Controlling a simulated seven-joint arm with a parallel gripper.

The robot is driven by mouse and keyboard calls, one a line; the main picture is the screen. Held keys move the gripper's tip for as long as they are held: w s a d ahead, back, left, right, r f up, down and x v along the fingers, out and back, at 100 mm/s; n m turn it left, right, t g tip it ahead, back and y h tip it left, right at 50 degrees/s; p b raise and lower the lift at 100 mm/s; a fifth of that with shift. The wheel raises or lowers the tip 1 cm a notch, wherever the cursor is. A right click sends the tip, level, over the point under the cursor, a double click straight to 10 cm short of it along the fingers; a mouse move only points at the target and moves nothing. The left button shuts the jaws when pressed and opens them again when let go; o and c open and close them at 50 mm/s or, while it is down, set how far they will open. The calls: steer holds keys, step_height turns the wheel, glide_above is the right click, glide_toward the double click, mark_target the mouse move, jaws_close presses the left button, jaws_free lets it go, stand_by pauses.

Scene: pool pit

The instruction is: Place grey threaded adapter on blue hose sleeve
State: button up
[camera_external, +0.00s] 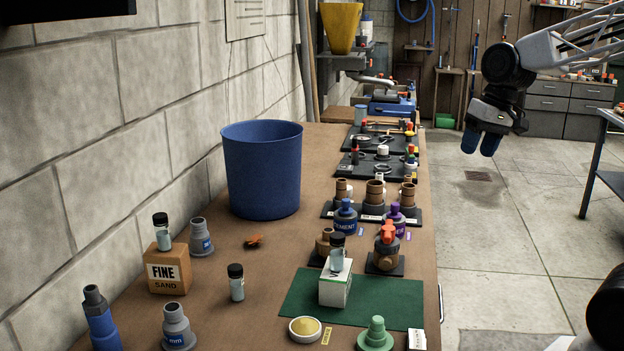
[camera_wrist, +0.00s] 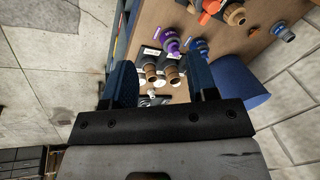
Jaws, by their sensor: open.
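I cannot tell which is the threaded adapter. A blue sleeve-like piece (camera_external: 103,328) with a dark grey top (camera_external: 94,299) stands at the front left, partly cut off. A grey fitting (camera_wrist: 284,31) with a blue band shows at the upper right of the wrist view. My gripper (camera_external: 480,144) is open and empty, high to the right of the bench. Its blue fingers (camera_wrist: 161,84) stand apart in the wrist view.
The blue bin (camera_external: 262,170) stands by the wall. Open floor lies right of the bench.

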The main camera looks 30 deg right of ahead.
steer(key=s+d+f+n+h, duration=0.1)
steer(key=s+d+f+h, duration=0.1)
steer(key=s+d, duration=0.6)
steer(key=shift+s+d+f+n+t+h, duration=0.15)
steer(key=shift+s+f+n+t+h, duration=0.2)
steer(key=shift+s+n+t, duration=0.1)
stand_by(0.7)
